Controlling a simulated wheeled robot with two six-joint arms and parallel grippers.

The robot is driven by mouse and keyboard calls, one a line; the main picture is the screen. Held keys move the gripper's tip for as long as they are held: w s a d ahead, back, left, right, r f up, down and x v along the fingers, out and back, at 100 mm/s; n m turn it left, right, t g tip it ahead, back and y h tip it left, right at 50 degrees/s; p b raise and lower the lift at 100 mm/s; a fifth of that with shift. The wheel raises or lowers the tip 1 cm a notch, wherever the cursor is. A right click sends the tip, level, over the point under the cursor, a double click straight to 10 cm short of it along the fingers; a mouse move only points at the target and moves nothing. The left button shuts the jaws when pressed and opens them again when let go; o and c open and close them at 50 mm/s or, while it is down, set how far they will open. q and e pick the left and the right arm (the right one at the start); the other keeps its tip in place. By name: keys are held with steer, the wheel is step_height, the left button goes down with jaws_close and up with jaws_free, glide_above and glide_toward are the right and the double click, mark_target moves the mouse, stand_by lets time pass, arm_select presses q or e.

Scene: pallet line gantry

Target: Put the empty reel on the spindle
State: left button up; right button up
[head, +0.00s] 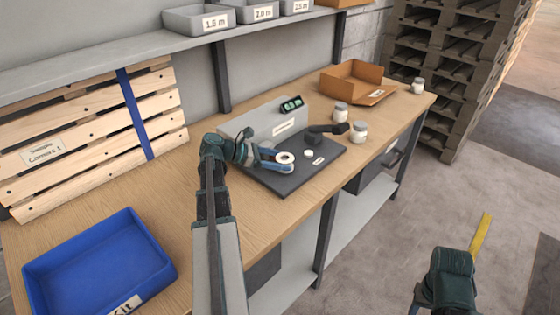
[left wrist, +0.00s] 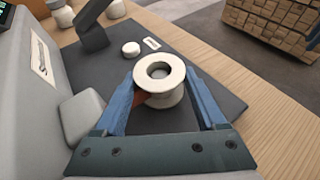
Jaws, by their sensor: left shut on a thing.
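The empty reel (left wrist: 160,88) is white with a round hole through its middle. My left gripper (left wrist: 162,84) is shut on it, with a blue finger on either side. In the head view the reel (head: 285,163) is over the dark base plate (head: 270,180) of the bench device. The reel looks upright, with its hole facing up. A small white round knob (head: 308,153) is just right of the reel. I cannot make out the spindle, and the reel's underside is hidden. My right gripper (head: 452,275) is at the lower right, over the floor; its fingers are unclear.
A dark arm with a handle (head: 325,129) stands behind the plate, beside a grey panel with a display (head: 291,103). White jars (head: 359,132) and an orange-brown tray (head: 352,82) are farther right. A blue bin (head: 98,270) stands at the left. Bench between bin and plate is clear.

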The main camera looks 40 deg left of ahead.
arm_select(q)
steer(key=o, duration=1.4)
steer(key=shift+a, duration=0.1)
steer(key=shift+r, duration=0.1)
steer(key=shift+s+a+r, duration=0.15)
steer(key=shift+a, duration=0.1)
steer(key=p+v, duration=0.5)
steer(key=v, duration=0.8)
steer(key=shift+s, duration=0.15)
steer(key=shift+d, duration=0.1)
